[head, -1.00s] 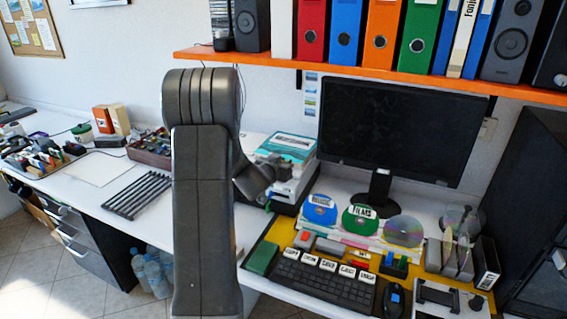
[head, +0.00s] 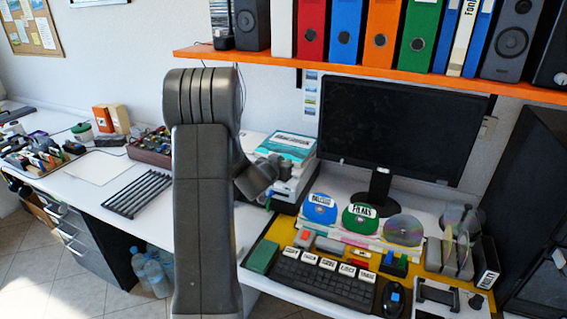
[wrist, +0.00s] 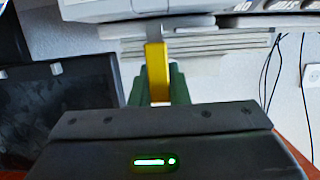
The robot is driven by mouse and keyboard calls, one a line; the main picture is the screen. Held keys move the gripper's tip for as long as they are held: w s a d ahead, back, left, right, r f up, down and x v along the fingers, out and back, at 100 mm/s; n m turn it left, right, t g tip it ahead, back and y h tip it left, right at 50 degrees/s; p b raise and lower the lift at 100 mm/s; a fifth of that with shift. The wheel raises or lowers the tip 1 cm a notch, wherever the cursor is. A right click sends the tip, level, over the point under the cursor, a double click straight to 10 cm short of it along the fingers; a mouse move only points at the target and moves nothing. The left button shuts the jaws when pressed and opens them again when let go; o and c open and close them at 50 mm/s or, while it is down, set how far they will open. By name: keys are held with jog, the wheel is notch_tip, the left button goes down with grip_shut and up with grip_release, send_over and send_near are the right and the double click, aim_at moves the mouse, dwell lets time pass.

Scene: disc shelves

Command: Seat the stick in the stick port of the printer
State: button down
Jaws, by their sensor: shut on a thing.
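In the wrist view my gripper (wrist: 157,88) has its green fingers shut on the yellow stick (wrist: 157,70). The stick points away from me, and its grey metal end (wrist: 154,32) is toward a pale grey slotted body at the top, which looks like the printer (wrist: 215,45). The metal end overlaps the front of that body in the picture; I cannot tell whether it is touching, inside a port or just short of it. The port itself is not clear. In the head view my arm hides the stick and the fingers.
The dark monitor (head: 400,132) stands right of a stack topped by a teal-covered book (head: 288,147). A yellow mat with a keyboard (head: 325,287) and discs lies in front. An orange shelf (head: 370,73) with binders runs overhead. Cables (wrist: 285,75) hang by the wall.

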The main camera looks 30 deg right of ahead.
jog(key=shift+f+b, duration=1.05)
jog(key=shift+f, duration=0.5)
jog(key=shift+r, duration=0.1)
jog(key=shift+r+p, duration=1.25)
dwell(0.8)
jog(key=shift+f+b, duration=0.85)
jog(key=shift+f, duration=0.5)
jog(key=c, duration=1.3)
grip_release()
jog(key=shift+s+a+f, duration=0.1)
jog(key=shift+a, duration=0.05)
jog(key=v, duration=1.3)
jog(key=shift+s+a+r, duration=0.2)
jog(key=shift+r, duration=0.05)
